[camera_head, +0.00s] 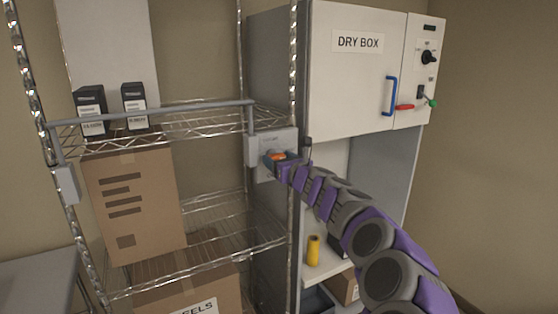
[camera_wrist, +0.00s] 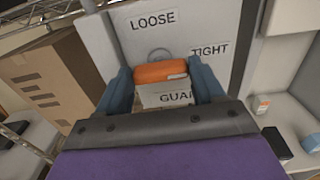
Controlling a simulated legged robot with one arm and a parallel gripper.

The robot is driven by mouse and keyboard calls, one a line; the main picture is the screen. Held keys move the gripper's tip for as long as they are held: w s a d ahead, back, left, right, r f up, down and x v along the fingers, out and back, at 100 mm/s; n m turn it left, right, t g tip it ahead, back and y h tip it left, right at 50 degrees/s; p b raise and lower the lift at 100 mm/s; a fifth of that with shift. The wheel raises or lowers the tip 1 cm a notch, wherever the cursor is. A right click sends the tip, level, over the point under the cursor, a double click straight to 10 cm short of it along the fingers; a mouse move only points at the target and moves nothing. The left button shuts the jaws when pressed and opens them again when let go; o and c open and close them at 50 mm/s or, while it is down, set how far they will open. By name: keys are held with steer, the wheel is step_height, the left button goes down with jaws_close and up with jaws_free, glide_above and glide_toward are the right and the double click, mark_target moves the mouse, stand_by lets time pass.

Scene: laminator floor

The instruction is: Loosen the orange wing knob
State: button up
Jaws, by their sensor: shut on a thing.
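The orange wing knob (camera_wrist: 160,71) sits on a pale plate (camera_wrist: 180,30) marked LOOSE and TIGHT. In the wrist view the knob lies level between the two blue fingers of my gripper (camera_wrist: 165,84), which is shut on it. Below the knob a white label reading GUA shows, its end cut off by my finger. In the head view my gripper (camera_head: 279,160) is at the plate on the shelf's right post, with a bit of the orange knob (camera_head: 278,156) showing. The fingertips hide part of the knob.
A guard bar (camera_head: 150,113) runs across the wire shelf front, with two black boxes (camera_head: 134,106) behind it. A cardboard box (camera_head: 135,205) stands below. The white DRY BOX cabinet (camera_head: 355,70) is at right, with a yellow cylinder (camera_head: 313,250) on a lower shelf.

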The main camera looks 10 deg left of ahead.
steer(key=shift+n, duration=0.3)
steer(key=n+b, duration=0.3)
steer(key=n, duration=0.1)
steer(key=shift+b, duration=0.35)
steer(key=n+b, duration=0.3)
steer(key=n, duration=0.2)
steer(key=shift+f, duration=0.1)
steer(key=shift+a+f+n+b, duration=0.1)
steer(key=shift+f+n+b, duration=0.05)
steer(key=shift+n+b, duration=1.7)
steer(key=shift+a+f+n+b, duration=0.1)
steer(key=shift+n+b, duration=1.2)
steer(key=shift+n, duration=0.95)
steer(key=o, duration=1)
steer(key=shift+a, duration=0.1)
steer(key=shift+o, duration=0.2)
steer(key=shift+s+r, duration=0.1)
